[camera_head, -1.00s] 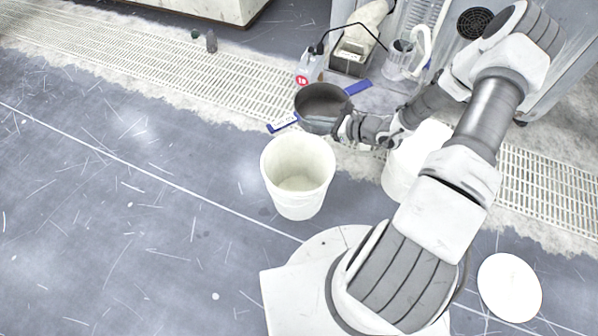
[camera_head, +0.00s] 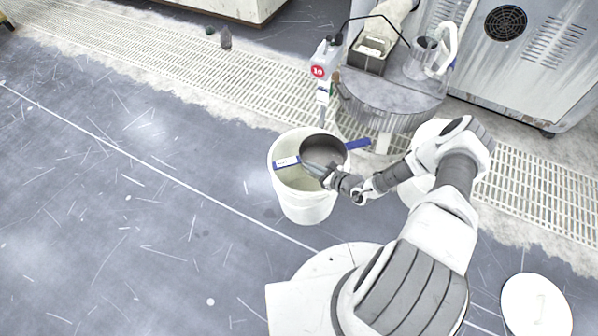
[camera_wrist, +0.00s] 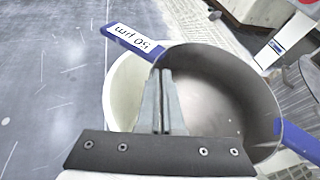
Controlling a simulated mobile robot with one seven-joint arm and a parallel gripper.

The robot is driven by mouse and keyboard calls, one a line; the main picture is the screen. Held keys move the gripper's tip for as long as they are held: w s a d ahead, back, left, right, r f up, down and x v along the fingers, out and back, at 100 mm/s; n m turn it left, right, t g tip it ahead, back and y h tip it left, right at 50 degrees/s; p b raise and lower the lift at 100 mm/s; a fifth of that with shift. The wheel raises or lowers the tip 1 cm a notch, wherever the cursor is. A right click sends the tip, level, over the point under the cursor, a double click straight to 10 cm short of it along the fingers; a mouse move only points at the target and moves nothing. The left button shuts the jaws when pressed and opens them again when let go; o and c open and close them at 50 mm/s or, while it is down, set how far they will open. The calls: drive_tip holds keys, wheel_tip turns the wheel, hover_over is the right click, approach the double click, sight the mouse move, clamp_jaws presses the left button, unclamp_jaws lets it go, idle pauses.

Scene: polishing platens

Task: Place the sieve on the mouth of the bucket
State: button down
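The sieve (camera_head: 324,148) is a round grey pan with blue tabs on two sides. The wrist view shows the sieve (camera_wrist: 230,85) close up, one tab reading "50 µm". My gripper (camera_head: 328,180) is shut on the sieve's near wall; the wrist view shows its fingers (camera_wrist: 163,85) close together there. The white bucket (camera_head: 306,208) stands upright on the floor. The sieve is over the bucket's mouth, set toward its right side; open mouth shows at the left. In the wrist view the bucket (camera_wrist: 122,95) shows left of the sieve. I cannot tell whether they touch.
A round metal stand (camera_head: 388,100) with containers is behind the bucket, near a bottle with a red label (camera_head: 322,66). Another white bucket (camera_head: 424,135) is partly behind my arm. A white disc (camera_head: 536,306) lies at lower right. Floor to the left is clear.

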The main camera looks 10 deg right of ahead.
sight(297, 164)
drive_tip(key=x, duration=0.2)
drive_tip(key=b+x, duration=0.1)
drive_tip(key=x, duration=0.1)
drive_tip(key=f+b+x, duration=0.1)
drive_tip(key=x, duration=0.1)
drive_tip(key=shift+s+a+f, duration=0.15)
drive_tip(key=shift+a, duration=0.2)
drive_tip(key=shift+f+b, duration=1)
drive_tip(key=shift+f, duration=0.85)
drive_tip(key=shift+f, duration=0.15)
drive_tip(key=c, duration=1.1)
unclamp_jaws()
